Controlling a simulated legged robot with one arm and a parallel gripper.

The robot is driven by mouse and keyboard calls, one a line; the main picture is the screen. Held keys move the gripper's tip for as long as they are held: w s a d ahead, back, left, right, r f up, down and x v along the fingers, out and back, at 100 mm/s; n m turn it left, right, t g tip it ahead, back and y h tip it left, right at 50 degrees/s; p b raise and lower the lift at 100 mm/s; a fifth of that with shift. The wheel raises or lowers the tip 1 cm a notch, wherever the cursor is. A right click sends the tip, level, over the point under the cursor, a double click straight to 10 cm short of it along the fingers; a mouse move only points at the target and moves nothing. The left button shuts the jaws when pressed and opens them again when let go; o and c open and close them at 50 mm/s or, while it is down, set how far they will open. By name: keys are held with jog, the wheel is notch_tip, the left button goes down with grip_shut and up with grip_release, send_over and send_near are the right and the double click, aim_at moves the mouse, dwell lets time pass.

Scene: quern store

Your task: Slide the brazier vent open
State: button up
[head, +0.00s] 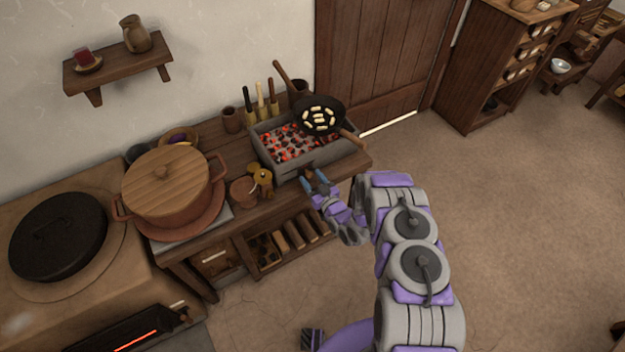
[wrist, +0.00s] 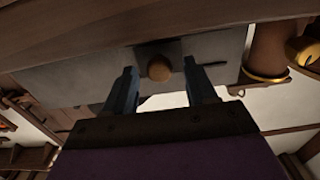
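The brazier (head: 283,168) is a grey rectangular box of glowing coals on the wooden bench. In the wrist view, its grey front face (wrist: 95,73) fills the upper middle. A round wooden vent knob (wrist: 159,68) sticks out from that face. My gripper (head: 314,178) is at the front of the brazier in the head view. In the wrist view, my gripper (wrist: 160,80) is open, with one blue finger on each side of the knob. A gap shows between the knob and each finger. The vent opening itself is hard to make out.
A black pan (head: 320,117) with pale pieces rests over the brazier's right part. Small brass and copper pots (head: 262,178) stand just left of the gripper. A lidded clay pot (head: 168,185) stands further left. Open floor (head: 520,220) lies to the right.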

grip_shut()
dwell(0.3)
